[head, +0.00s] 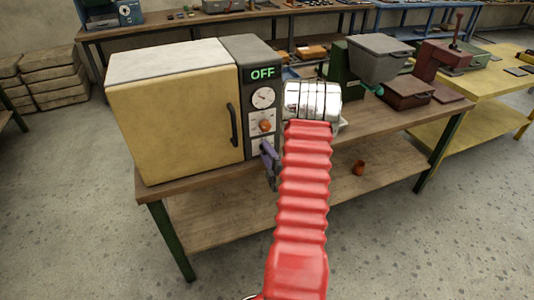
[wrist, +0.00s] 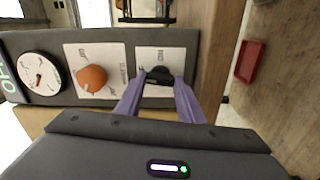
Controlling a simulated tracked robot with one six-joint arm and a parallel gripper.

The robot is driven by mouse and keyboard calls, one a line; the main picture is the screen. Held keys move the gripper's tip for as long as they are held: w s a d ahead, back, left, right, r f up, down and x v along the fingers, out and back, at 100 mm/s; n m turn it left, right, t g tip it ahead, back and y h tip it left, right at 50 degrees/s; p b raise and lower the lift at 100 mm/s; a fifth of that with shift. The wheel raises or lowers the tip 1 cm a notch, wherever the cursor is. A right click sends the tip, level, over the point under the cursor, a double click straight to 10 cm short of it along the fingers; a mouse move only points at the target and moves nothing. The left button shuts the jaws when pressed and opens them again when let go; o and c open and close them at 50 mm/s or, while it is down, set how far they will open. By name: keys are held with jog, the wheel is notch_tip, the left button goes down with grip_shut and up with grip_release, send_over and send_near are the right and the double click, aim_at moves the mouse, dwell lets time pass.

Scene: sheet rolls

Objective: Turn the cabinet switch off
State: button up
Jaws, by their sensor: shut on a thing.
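The yellow cabinet (head: 175,115) stands on a workbench, and its dark control panel runs down its right side. The green display (head: 262,73) at the top of the panel reads OFF. The black switch (wrist: 160,73) sits on a white plate in the wrist view. My gripper (wrist: 158,85) has its purple fingers shut on this switch, one on each side. In the head view my gripper (head: 268,155) is at the lower panel, partly behind my red arm, and the switch cannot be made out there.
An orange knob (wrist: 92,78) and a round gauge (wrist: 40,73) are beside the switch on the panel. The cabinet door has a dark handle (head: 232,123).

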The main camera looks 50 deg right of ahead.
jog(key=shift+a+f+n, duration=0.15)
jog(key=shift+n, duration=0.45)
jog(key=o, duration=1.1)
jog(key=shift+c, duration=0.2)
jog(key=v, duration=1.3)
jog(key=shift+s, duration=0.35)
jog(key=shift+a+f, duration=0.1)
